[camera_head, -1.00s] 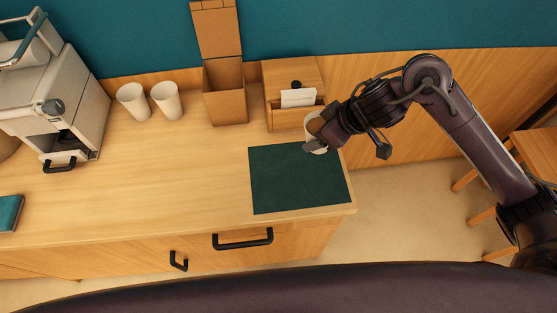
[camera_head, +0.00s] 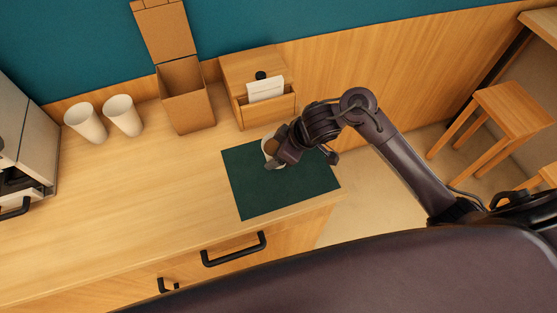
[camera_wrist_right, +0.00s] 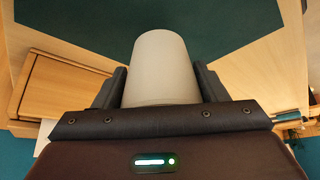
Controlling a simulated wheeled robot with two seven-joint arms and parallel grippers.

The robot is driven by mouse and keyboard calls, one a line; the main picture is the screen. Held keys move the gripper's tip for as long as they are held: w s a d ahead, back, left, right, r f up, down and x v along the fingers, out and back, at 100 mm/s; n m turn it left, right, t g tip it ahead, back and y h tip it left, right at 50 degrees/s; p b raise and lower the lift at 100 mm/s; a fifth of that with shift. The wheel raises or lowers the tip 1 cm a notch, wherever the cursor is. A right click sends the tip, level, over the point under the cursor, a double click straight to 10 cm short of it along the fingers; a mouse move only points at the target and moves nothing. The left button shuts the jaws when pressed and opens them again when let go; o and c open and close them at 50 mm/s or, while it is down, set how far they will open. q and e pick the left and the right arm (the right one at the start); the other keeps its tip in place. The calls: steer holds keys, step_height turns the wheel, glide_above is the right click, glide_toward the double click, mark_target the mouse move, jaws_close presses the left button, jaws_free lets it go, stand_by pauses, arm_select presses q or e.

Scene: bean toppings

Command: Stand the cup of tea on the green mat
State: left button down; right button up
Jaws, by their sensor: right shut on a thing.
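The white cup (camera_head: 267,146) is at the back edge of the dark green mat (camera_head: 264,199) in the head view, partly hidden by my right gripper (camera_head: 278,160). In the right wrist view the pale cup (camera_wrist_right: 163,68) sits between the two fingers of my right gripper (camera_wrist_right: 163,88), which is shut on it. The green mat (camera_wrist_right: 90,20) shows beyond the cup there. I cannot tell whether the cup touches the mat. The tea inside is not visible. My left gripper is not in view.
Two white cups (camera_head: 85,123) (camera_head: 124,116) stand at the back left of the wooden counter (camera_head: 120,195). An open cardboard box (camera_head: 185,97) and a wooden box (camera_head: 240,75) with a white card stand behind the mat. A white machine (camera_head: 22,140) is at far left.

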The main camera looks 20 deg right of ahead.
step_height(320, 180, down, 4)
steer(key=shift+r+b, duration=0.1)
steer(key=shift+b, duration=0.3)
steer(key=shift+f, duration=0.25)
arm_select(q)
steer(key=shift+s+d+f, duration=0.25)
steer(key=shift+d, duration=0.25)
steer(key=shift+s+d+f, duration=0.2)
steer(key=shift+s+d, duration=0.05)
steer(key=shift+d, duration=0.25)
arm_select(e)
steer(key=shift+f, duration=0.2)
steer(key=o, duration=1.1)
steer(key=shift+c, duration=0.2)
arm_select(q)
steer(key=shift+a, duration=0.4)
arm_select(e)
steer(key=shift+o, duration=0.2)
